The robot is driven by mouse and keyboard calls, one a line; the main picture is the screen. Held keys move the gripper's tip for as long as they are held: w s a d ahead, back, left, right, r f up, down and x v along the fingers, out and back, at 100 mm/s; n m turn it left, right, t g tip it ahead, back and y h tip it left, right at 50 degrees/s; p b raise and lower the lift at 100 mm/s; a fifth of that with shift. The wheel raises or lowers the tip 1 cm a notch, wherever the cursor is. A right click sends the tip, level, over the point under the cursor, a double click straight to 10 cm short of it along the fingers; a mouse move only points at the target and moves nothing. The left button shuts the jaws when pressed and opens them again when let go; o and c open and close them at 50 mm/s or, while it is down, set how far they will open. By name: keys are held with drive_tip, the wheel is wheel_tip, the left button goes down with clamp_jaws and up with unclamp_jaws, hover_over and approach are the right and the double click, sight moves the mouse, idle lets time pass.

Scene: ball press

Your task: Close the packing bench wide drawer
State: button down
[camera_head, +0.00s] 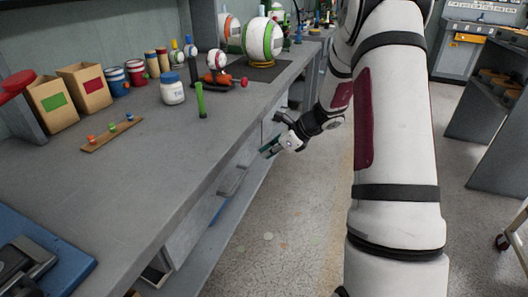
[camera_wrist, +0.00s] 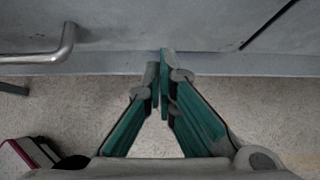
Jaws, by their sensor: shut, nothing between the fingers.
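The packing bench (camera_head: 150,170) runs along the left of the head view, with pale drawer fronts (camera_head: 188,232) under its top edge. A grey bar handle (camera_head: 233,180) stands out from one front. I cannot tell for sure which front is the wide drawer or how far it stands out. My gripper (camera_head: 268,151) is beside the bench's front side, below the top, with green fingers. In the wrist view my gripper (camera_wrist: 162,82) is shut and empty, its tips close to a grey front edge (camera_wrist: 110,63). A curved metal handle (camera_wrist: 48,52) lies to their left. Contact is unclear.
Another bench (camera_head: 495,130) stands to the right.

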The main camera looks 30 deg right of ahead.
drive_tip(key=p+v, duration=0.3)
drive_tip(key=v, duration=0.7)
drive_tip(key=shift+s+d, duration=0.35)
drive_tip(key=shift+s, duration=0.1)
